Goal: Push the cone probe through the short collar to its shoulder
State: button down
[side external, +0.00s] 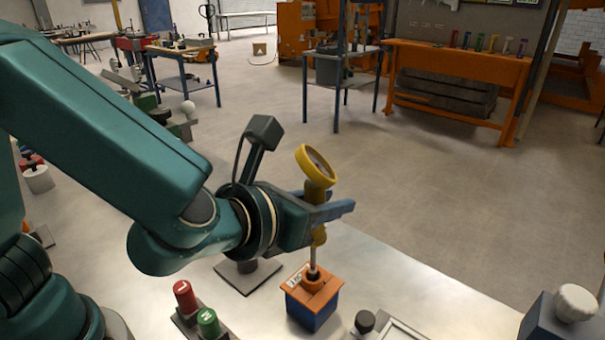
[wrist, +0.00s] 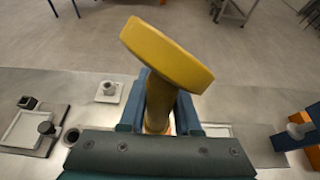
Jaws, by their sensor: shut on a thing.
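The cone probe (side external: 316,165) is yellow with a round dial-like head and a thin grey shaft; its head also shows in the wrist view (wrist: 168,55). My gripper (side external: 328,208) is shut on its yellow body, with blue fingers on either side, also seen in the wrist view (wrist: 158,112). The probe stands nearly upright, leaning slightly. The shaft's tip is hidden. Bare shaft shows between the yellow body and the collar, so the two are apart.
Red (side external: 185,294) and green (side external: 208,320) capped pieces stand left of the box. A flat plate (side external: 246,276) lies behind it. A black knob (side external: 365,322) is close on its right. A grey block with a white knob (side external: 576,302) stands far right.

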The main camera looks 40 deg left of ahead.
aim_at(321, 175)
jog(key=shift+f, duration=3.65)
dwell(0.5)
notch_tip(321, 175, up, 11)
jog(key=shift+f, duration=0.2)
dwell(0.6)
